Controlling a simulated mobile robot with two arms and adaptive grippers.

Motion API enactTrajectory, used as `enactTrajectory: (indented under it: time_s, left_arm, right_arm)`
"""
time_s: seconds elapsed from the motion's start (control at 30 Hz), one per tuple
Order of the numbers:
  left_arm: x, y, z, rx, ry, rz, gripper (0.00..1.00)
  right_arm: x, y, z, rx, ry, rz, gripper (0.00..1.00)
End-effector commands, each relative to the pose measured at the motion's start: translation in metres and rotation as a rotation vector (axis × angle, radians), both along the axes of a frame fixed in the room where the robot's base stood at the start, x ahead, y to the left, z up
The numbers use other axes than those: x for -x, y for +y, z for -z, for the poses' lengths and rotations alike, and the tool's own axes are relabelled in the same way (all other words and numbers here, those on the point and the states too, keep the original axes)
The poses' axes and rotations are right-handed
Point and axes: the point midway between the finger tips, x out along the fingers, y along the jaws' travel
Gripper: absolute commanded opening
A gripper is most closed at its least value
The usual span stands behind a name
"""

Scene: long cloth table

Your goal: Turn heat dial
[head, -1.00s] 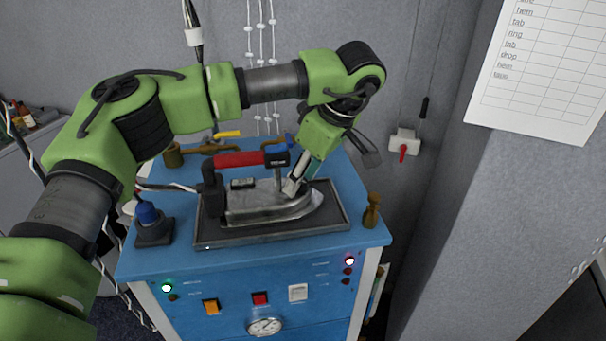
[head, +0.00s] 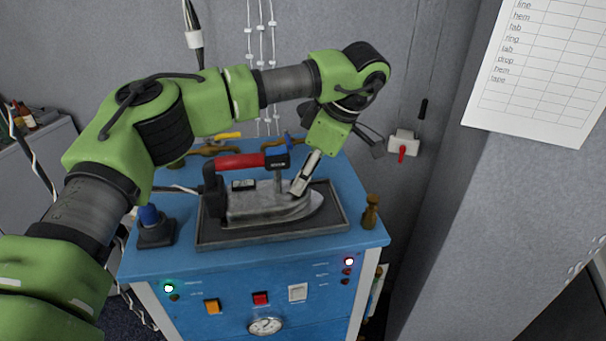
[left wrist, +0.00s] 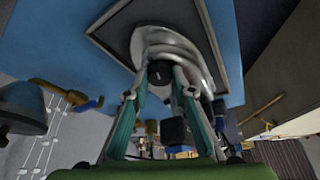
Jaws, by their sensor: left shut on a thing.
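The silver iron (head: 262,207) lies in a dark tray (head: 225,238) on the blue cabinet, with its nose to the right. Its red handle (head: 240,160) runs above the body. In the left wrist view the dark round dial (left wrist: 159,74), with a small pale mark, sits on the iron (left wrist: 182,48) between my fingers. My left gripper (head: 297,189) reaches down to the iron's front from behind and is shut on the dial. In the head view the fingers hide the dial. My right gripper is not in view.
A blue-topped black knob (head: 150,221) stands left of the tray and a brass peg (head: 371,211) right of it. The cabinet front (head: 232,285) has lamps, switches and a gauge (head: 265,326). A wall switch (head: 403,144) is behind, right.

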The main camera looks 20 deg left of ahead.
Motion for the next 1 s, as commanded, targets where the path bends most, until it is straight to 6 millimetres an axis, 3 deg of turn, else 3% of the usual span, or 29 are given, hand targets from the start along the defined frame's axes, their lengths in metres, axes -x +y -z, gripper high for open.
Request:
enactTrajectory:
  time_s: [0.5, 1.0]
  left_arm:
    - [-0.003, 0.001, -0.001, -0.001, 0.0, -0.323, 0.02]
    - [-0.004, 0.001, 0.0, 0.0, 0.0, -0.38, 0.02]
  right_arm:
    - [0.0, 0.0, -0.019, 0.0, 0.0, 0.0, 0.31]
    - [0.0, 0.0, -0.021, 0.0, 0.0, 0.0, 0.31]
